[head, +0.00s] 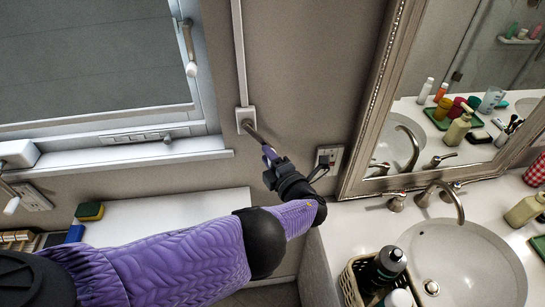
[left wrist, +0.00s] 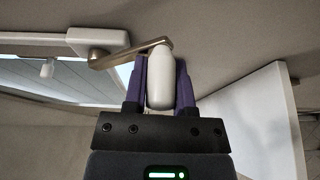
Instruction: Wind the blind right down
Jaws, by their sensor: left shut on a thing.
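The grey blind (head: 90,55) hangs over the window at the upper left of the head view. Its pale bottom bar (head: 95,119) is a little above the window sill, slightly slanted in the picture. A white winder box (head: 246,120) sits on the wall right of the window, with a metal crank arm (left wrist: 130,53) coming out of it. My left gripper (head: 270,156) is shut on the white crank handle (left wrist: 160,78), which stands between its two purple fingers in the left wrist view. My right gripper is not in view.
A white sill (head: 130,157) runs under the window. A wall socket (head: 329,158) is just right of my left gripper. A framed mirror (head: 374,105) and a counter with a sink (head: 465,260) lie to the right. A sponge (head: 90,211) lies on the white counter at left.

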